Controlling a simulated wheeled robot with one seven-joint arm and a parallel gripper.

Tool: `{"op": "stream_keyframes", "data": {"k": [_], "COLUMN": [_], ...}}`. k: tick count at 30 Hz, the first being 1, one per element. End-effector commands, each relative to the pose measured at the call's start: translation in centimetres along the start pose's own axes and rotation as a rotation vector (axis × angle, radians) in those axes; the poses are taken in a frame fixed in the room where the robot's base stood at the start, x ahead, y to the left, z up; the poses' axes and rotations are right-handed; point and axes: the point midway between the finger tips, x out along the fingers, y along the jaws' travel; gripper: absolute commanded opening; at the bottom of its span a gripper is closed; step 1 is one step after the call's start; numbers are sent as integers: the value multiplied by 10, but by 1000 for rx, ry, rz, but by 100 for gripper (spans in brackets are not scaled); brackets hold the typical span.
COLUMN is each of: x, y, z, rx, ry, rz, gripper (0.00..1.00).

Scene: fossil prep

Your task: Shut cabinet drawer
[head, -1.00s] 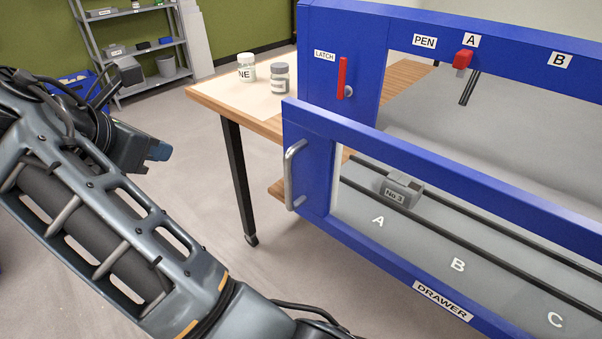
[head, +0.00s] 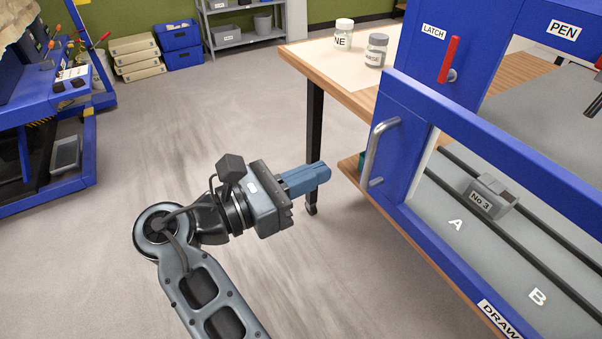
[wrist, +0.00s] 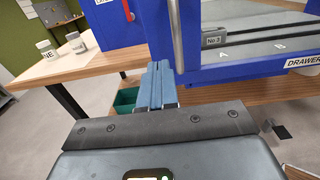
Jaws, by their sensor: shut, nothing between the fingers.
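The blue cabinet drawer (head: 440,240) stands pulled out at the right of the head view. Its metal handle (head: 377,152) is on its left end face, and it also shows in the wrist view (wrist: 177,38). A grey block marked No 3 (head: 488,197) sits inside on dark rails, behind the letter A. My gripper (head: 325,172) is shut and empty, left of the handle and apart from it, pointing right toward the drawer's end. In the wrist view its blue fingers (wrist: 157,68) are together, just left of and below the handle.
A red latch lever (head: 449,60) is on the cabinet frame above the drawer. Two jars (head: 376,50) stand on the wooden table (head: 338,75) behind. Blue equipment (head: 75,100) stands far left; the floor between is clear.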

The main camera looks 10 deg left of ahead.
Motion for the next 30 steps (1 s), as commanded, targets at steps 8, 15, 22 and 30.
{"op": "stream_keyframes", "data": {"k": [8, 15, 22, 30], "x": [55, 86, 94, 94], "y": [0, 0, 0, 0], "z": [1, 1, 0, 0], "rx": [-1, 0, 1, 1], "ry": [1, 1, 1, 1], "rz": [-2, -1, 1, 1], "gripper": [0, 0, 0, 0]}}
